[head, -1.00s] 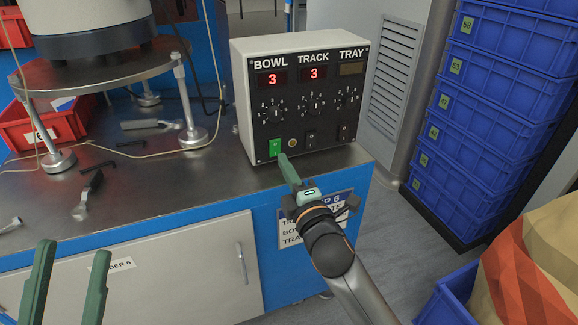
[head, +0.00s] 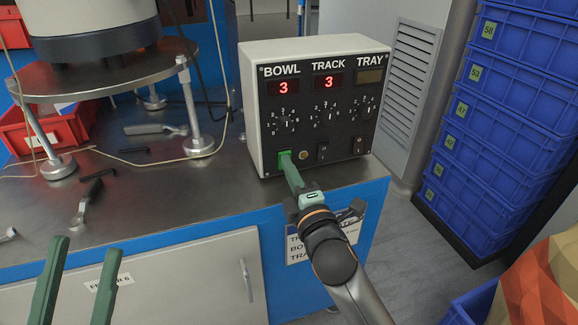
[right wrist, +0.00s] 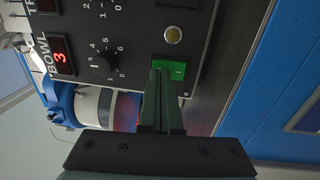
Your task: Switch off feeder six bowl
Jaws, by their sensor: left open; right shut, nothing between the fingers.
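The feeder control box (head: 251,111) stands on the steel bench top. Its BOWL display (head: 283,88) is lit red and reads 3. Below the BOWL dial is a green rocker switch (head: 284,155), also in the right wrist view (right wrist: 175,70). My right gripper (head: 287,163) is shut and empty, its fingertips at the lower part of the green switch; I cannot tell whether they touch it. In the right wrist view its fingers (right wrist: 158,75) overlap the switch's edge. My left gripper (head: 85,250) is open and empty at the lower left, in front of the cabinet door.
The TRACK display (head: 325,82) also reads 3; the TRAY display (head: 370,76) is dark. Dark switches for TRACK (head: 323,152) and TRAY (head: 359,145) sit to the right. Loose tools (head: 88,199) lie on the bench. Blue crates (head: 475,153) are stacked at right.

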